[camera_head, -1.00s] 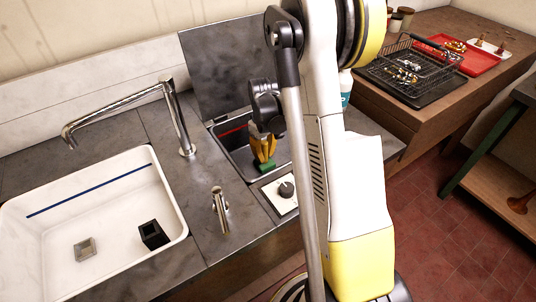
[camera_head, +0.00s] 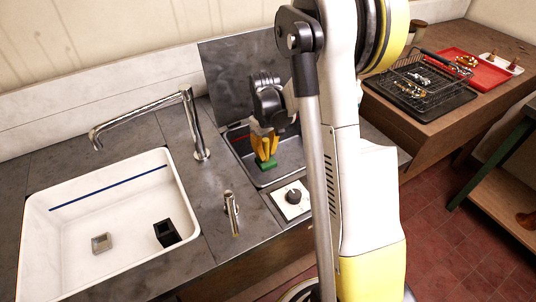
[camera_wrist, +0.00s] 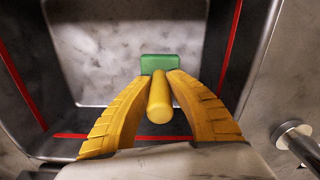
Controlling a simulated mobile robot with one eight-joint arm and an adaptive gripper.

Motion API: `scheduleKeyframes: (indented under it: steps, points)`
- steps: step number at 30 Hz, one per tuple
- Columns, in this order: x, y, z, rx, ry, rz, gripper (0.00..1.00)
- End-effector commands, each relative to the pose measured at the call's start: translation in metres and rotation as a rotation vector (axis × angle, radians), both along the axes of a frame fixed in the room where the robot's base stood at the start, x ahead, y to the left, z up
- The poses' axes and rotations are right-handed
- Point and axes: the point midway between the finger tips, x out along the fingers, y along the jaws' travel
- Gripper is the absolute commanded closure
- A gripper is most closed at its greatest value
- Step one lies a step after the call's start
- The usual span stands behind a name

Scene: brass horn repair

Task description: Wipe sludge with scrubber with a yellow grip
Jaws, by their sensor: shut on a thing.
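The scrubber has a yellow grip (camera_wrist: 160,103) and a green pad (camera_wrist: 160,64). My gripper (camera_wrist: 160,85) has yellow-orange fingers and is shut on the yellow grip, with the pad beyond the fingertips. In the head view my gripper (camera_head: 265,147) is over the open metal basin (camera_head: 285,172), and the green pad (camera_head: 267,165) is low inside it. I cannot tell whether the pad touches the basin floor. I cannot make out clear sludge; the basin floor shows only grey mottling in the wrist view.
A raised dark lid (camera_head: 232,75) stands behind the basin, which has a red line around its inner wall. A knob (camera_head: 293,197) is in front. A white sink (camera_head: 45,235) and faucet (camera_head: 188,120) are left. A wire basket (camera_head: 415,85) and red tray (camera_head: 470,68) are right.

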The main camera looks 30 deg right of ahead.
Motion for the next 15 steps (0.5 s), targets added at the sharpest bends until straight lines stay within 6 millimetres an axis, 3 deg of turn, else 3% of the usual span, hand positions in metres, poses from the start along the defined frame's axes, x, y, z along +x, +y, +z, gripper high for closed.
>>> scheduleKeyframes:
  steps: [6,15]
  points:
    - [0.003,0.004,0.019,0.000,0.000,0.000,1.00]
    - [0.003,0.004,0.019,0.000,0.000,-0.001,1.00]
